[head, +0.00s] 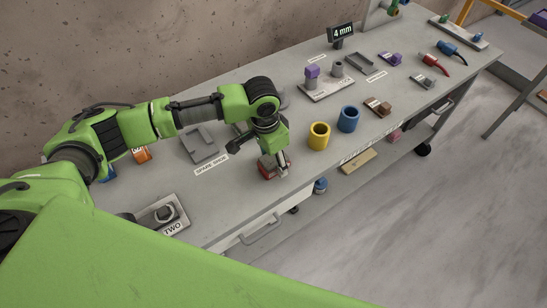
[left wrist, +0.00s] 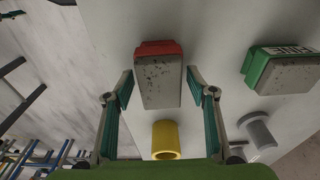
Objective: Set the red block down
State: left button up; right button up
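The red block (head: 266,171), red on one side with a speckled grey stone part, is near the table's front edge in the head view. In the left wrist view the red block (left wrist: 158,78) is between the two fingers, with narrow gaps visible on both sides. My left gripper (head: 278,160) points down over it; in the left wrist view the left gripper (left wrist: 160,80) looks open around it. The block appears to be at table height, but its underside is hidden. My right gripper is not in view.
A yellow cup (head: 319,136) and a blue cup (head: 348,119) stand right of the block. A green-and-grey block (left wrist: 283,70) lies nearby. A grey tray (head: 203,148) and a plate marked TWO (head: 172,222) are left. Bare tabletop lies left of the red block.

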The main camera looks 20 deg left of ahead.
aim_at(270, 160)
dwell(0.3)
pick_arm(q)
notch_tip(270, 160, up, 12)
jog(key=s+b, duration=0.1)
jog(key=b, duration=0.1)
jog(key=shift+a+r, duration=0.15)
jog(key=shift+a, duration=0.3)
jog(key=shift+s, duration=0.1)
dwell(0.8)
